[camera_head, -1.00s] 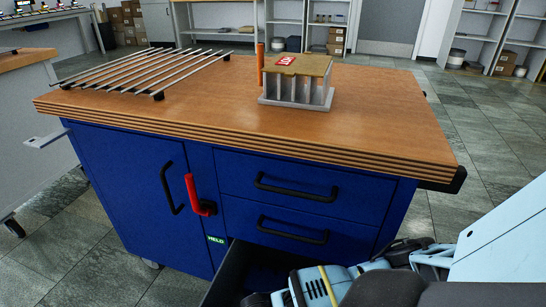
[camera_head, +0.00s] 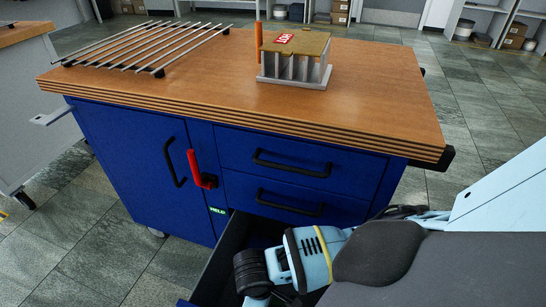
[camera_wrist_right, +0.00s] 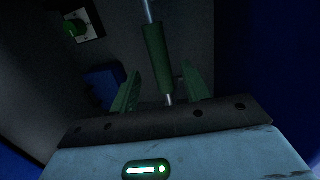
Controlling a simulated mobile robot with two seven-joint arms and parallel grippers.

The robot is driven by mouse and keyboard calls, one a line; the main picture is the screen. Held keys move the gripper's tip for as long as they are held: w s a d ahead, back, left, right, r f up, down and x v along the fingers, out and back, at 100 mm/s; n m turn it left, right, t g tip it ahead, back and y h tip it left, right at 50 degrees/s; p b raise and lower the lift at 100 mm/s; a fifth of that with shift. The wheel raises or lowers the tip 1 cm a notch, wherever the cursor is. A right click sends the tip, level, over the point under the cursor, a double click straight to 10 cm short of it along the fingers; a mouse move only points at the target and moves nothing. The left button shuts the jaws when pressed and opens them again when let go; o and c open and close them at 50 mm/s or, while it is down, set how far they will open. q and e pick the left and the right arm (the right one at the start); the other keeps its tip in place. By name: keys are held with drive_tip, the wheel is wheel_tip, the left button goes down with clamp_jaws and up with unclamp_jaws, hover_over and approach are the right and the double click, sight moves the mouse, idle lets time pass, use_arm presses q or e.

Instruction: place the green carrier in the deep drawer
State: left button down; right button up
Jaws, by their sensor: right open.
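The deep drawer (camera_head: 232,250) is the pulled-out bottom drawer of the blue cabinet. My right arm reaches down into it, and the right gripper is hidden in the head view. In the dark right wrist view my right gripper (camera_wrist_right: 161,80) is open, its two fingers apart. A green cylindrical grip on a thin metal rod (camera_wrist_right: 156,48) stands between and beyond the fingers, apparently part of the green carrier; I cannot tell whether they touch it. The rest of the carrier is not clear. My left gripper is not in view.
The wooden worktop (camera_head: 190,95) carries a rod rack (camera_head: 145,50) and a grey stand with a tan top (camera_head: 295,62). A red handle (camera_head: 196,168) is on the cabinet door. A white plate with a green knob (camera_wrist_right: 80,27) and a blue block (camera_wrist_right: 103,78) show in the wrist view.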

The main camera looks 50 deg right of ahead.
wheel_tip(320, 180, up, 6)
drive_tip(key=a+p, duration=0.1)
drive_tip(key=p, duration=0.1)
idle(0.3)
